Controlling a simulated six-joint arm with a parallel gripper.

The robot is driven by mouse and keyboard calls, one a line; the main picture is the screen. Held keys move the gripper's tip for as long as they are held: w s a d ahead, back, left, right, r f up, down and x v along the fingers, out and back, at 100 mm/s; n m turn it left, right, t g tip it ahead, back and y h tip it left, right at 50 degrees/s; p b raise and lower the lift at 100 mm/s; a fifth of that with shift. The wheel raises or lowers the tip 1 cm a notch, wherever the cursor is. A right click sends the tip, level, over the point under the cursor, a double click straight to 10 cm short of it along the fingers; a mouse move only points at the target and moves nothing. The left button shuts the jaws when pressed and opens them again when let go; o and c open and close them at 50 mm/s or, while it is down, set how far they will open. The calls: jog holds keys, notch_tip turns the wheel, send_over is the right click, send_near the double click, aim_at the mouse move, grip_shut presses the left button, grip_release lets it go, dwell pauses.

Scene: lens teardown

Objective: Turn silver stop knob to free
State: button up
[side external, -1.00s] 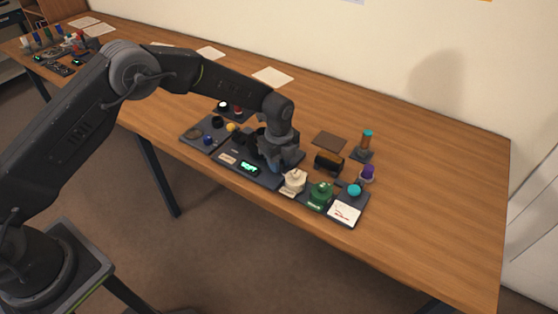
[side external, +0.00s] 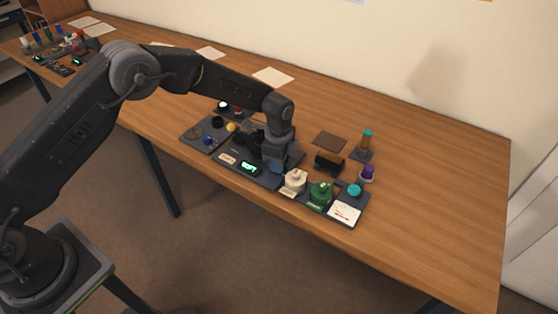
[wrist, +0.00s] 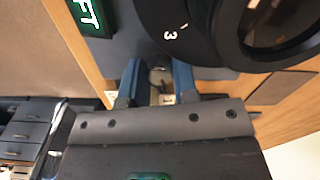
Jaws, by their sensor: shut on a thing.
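The silver stop knob (wrist: 160,76) is small and round and shows between my two blue fingers in the wrist view. My gripper (wrist: 157,68) is shut on it, one finger on each side. The black lens (wrist: 185,25), with a white 3 on its ring, is just beyond the fingers. In the side view my gripper (side external: 277,166) is low over the dark work base, and its wrist hides the knob and much of the lens.
A green-lit display (side external: 249,168) sits left of my gripper. A white part (side external: 295,182), a green part (side external: 320,194) and a white dial panel (side external: 345,212) stand to the right. An orange cylinder with a teal top (side external: 366,142) stands behind. The table's right side is clear.

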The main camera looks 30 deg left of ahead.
jog(key=shift+d, duration=0.1)
dwell(0.3)
jog(key=o, duration=0.9)
jog(key=shift+o, duration=0.2)
jog(key=m, duration=0.5)
jog(key=shift+m, duration=0.3)
jog(key=shift+r+m, duration=0.35)
jog(key=shift+m, duration=0.05)
notch_tip(320, 180, up, 14)
jog(key=s+a+r+n+t, duration=0.2)
jog(key=s+a+r+n, duration=0.4)
jog(key=s+r+n, duration=0.3)
jog(key=shift+s+a+r+n, duration=0.25)
jog(key=shift+s+r, duration=0.65)
jog(key=shift+r, duration=1.05)
